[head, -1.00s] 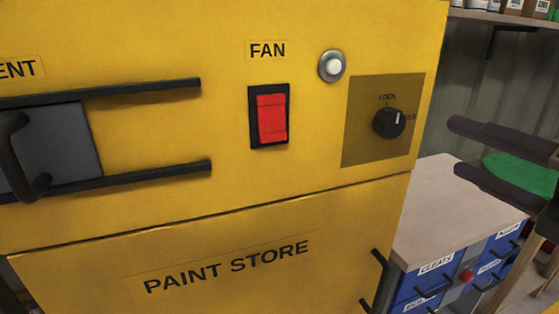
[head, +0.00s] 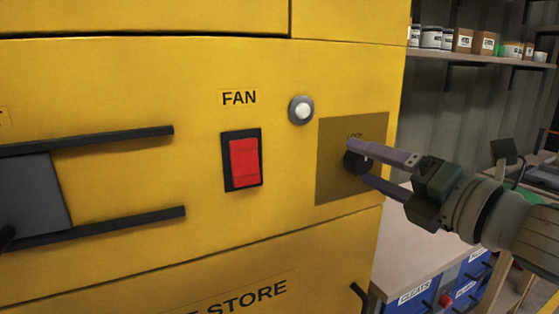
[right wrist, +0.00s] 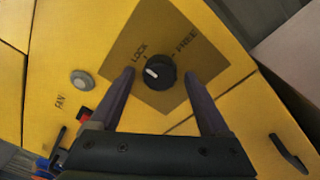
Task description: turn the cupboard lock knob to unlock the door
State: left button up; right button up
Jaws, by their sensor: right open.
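The black lock knob (head: 357,164) sits on a brown square plate (head: 335,180) on the yellow cupboard (head: 90,90). In the right wrist view the knob (right wrist: 160,71) has a white mark on its left part, and the words LOCK and FREE are printed beside it. My right gripper (head: 361,164) is open at the knob. Its fingertips (right wrist: 159,73) lie one on each side of the knob, with a visible gap on both sides in the right wrist view. In the head view the fingers hide part of the knob and its labels. My left gripper is not in view.
A red FAN switch (head: 244,162) and a white round button (head: 301,110) are left of the plate. The PAINT STORE door (head: 180,280) is below. A bench top (head: 410,250) over blue drawers stands at the right, and a shelf with cans (head: 480,58) is behind.

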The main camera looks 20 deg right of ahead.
grip_shut()
dwell(0.7)
